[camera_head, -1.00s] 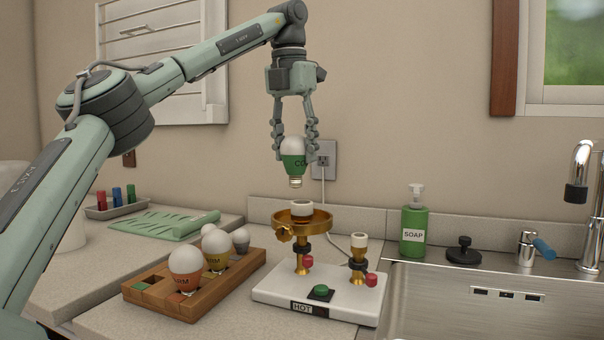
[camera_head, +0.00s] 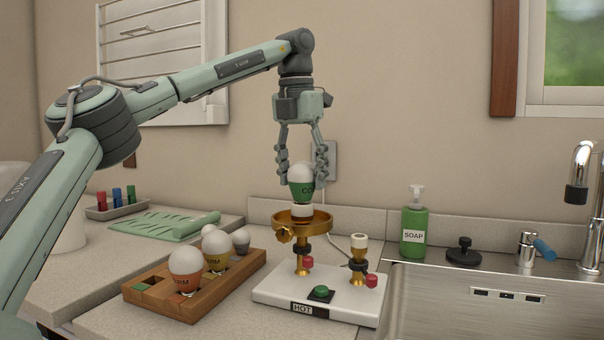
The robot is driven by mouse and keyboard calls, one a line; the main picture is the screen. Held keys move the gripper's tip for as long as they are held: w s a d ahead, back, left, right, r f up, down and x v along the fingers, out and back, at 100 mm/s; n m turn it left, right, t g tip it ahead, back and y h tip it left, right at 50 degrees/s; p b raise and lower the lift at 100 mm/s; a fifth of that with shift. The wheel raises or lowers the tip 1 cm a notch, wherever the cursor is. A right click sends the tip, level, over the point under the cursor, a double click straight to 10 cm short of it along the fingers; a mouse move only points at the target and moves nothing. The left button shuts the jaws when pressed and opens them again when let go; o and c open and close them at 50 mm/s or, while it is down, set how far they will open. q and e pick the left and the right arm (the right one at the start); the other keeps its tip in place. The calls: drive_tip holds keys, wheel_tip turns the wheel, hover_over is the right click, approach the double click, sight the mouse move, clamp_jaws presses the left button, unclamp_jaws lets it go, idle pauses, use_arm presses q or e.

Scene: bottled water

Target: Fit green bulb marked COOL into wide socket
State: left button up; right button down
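The green bulb marked COOL (camera_head: 302,190), with a white dome, is upright with its base down at the white top of the left socket (camera_head: 302,211). That socket stands on a post with a brass ring dish (camera_head: 287,225) around it. The bulb's metal base is hidden, so I cannot tell how deep it sits. My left gripper (camera_head: 302,172) points down from above, with its fingers shut on the bulb's sides. A narrower socket (camera_head: 359,241) without a dish stands to the right. My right gripper is not in view.
The white base (camera_head: 270,288) carries a green button (camera_head: 320,292) and a HOT label. A wooden tray (camera_head: 190,309) with several bulbs lies to the left. A soap bottle (camera_head: 413,230), black stopper (camera_head: 463,251) and sink (camera_head: 450,310) are on the right. An outlet is behind my gripper.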

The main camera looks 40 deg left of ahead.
use_arm(q)
drive_tip(key=shift+o, duration=0.6)
drive_tip(key=shift+r, duration=0.15)
wheel_tip(320, 180, up, 12)
drive_tip(key=s, duration=0.1)
drive_tip(key=shift+s, duration=0.25)
idle(0.4)
drive_tip(key=f, duration=0.4)
drive_tip(key=w+f, duration=0.1)
drive_tip(key=f, duration=0.6)
drive_tip(key=shift+w+f, duration=0.3)
drive_tip(key=shift+f, duration=0.05)
drive_tip(key=shift+r, duration=0.35)
